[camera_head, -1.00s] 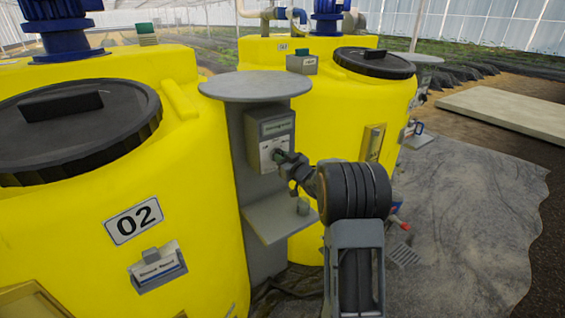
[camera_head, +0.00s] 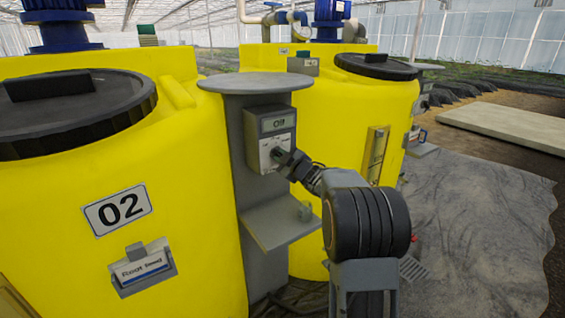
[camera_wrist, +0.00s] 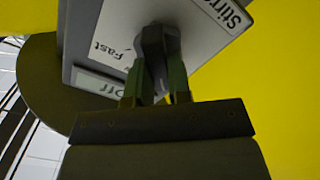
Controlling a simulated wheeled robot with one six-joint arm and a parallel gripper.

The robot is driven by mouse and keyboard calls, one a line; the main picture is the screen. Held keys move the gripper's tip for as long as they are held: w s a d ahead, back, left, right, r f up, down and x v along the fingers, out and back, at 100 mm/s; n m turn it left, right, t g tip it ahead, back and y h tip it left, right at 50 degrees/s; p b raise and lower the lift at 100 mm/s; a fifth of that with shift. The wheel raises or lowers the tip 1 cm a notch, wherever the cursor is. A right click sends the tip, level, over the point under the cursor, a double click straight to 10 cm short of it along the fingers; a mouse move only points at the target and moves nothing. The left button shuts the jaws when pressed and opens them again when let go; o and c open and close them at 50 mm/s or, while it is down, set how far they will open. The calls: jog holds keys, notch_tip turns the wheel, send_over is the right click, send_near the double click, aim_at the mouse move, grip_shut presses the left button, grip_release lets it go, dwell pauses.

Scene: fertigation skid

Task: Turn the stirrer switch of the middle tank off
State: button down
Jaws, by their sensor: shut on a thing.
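The stirrer switch box (camera_head: 269,139) is grey with a white dial plate and a small display that reads "Off". It sits on the grey post beside the yellow tank marked 02 (camera_head: 118,209). My gripper (camera_head: 282,158) is at the dial, shut on the dark switch knob. In the wrist view the knob (camera_wrist: 152,45) stands between the two fingers of my gripper (camera_wrist: 157,82), and the plate (camera_wrist: 185,22) shows "Fast" and part of "Stirr". The display (camera_wrist: 98,84) there shows "Off". The knob's exact pointing is partly hidden by the fingers.
A round grey plate (camera_head: 254,83) tops the post above the box. A small grey shelf (camera_head: 278,224) juts out below it with a small knob-like item on it. Another yellow tank (camera_head: 345,110) stands behind to the right. Open floor lies at the right.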

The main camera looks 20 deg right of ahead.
dwell(0.5)
jog(key=c, duration=1.1)
grip_release()
jog(key=shift+o, duration=0.2)
jog(key=s+d, duration=0.2)
jog(key=s, duration=1.1)
jog(key=shift+s+d, duration=0.3)
jog(key=shift+d, duration=0.05)
